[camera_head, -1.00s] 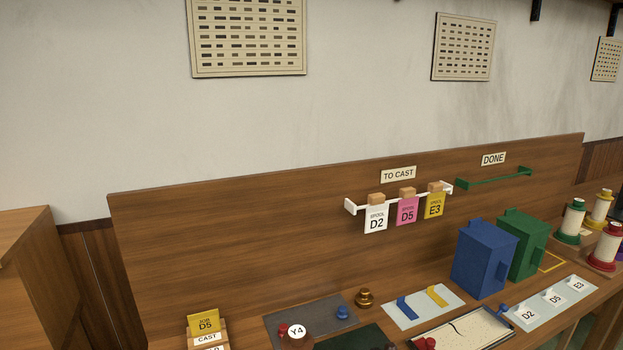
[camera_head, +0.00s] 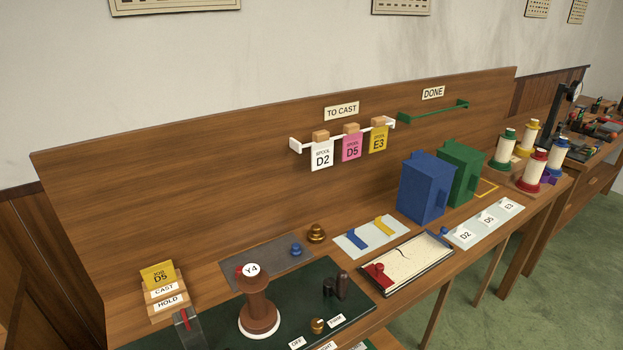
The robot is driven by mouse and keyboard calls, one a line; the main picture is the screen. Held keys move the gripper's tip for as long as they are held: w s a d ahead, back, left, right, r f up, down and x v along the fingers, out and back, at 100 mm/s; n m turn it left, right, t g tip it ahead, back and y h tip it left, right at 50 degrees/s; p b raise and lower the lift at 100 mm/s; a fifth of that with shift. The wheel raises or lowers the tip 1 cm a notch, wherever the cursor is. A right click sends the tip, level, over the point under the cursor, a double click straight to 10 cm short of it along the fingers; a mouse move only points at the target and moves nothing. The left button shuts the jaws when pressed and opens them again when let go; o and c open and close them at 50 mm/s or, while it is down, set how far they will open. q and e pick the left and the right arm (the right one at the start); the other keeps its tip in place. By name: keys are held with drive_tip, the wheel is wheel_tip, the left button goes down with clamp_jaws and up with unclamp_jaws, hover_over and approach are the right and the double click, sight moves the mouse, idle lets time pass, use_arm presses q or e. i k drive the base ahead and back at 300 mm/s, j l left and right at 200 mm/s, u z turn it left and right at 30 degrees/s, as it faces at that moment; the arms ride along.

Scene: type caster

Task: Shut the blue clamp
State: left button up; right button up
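No part clearly reads as a blue clamp. A small bent blue piece (camera_head: 357,239) lies beside a similar yellow piece (camera_head: 385,227) on a pale plate (camera_head: 347,249); whether it is a clamp I cannot tell. A small blue knob (camera_head: 296,250) sits on a grey mat (camera_head: 262,261), and another blue knob (camera_head: 443,231) stands by the shallow tray. A tall blue box (camera_head: 424,190) stands next to a green box (camera_head: 462,168). Neither of my grippers shows in the view.
A brown spool marked Y4 (camera_head: 258,302) stands on a dark green board (camera_head: 206,336). A shallow tray (camera_head: 418,262) holds a red piece. A job card holder (camera_head: 163,291) is at the left. Cards hang from a white rail (camera_head: 295,145) on the backboard.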

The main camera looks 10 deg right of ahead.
sight(443, 231)
drive_tip(key=i+l, duration=0.1)
drive_tip(key=l, duration=0.3)
drive_tip(key=i+l+z, duration=0.1)
drive_tip(key=l, duration=0.25)
drive_tip(key=i+l, duration=0.1)
drive_tip(key=l, duration=0.3)
drive_tip(key=i+l, duration=0.15)
drive_tip(key=l, duration=0.2)
drive_tip(key=i+l+z, duration=0.1)
drive_tip(key=l, duration=0.3)
drive_tip(key=i+l, duration=0.1)
drive_tip(key=l, duration=0.25)
drive_tip(key=z, duration=0.05)
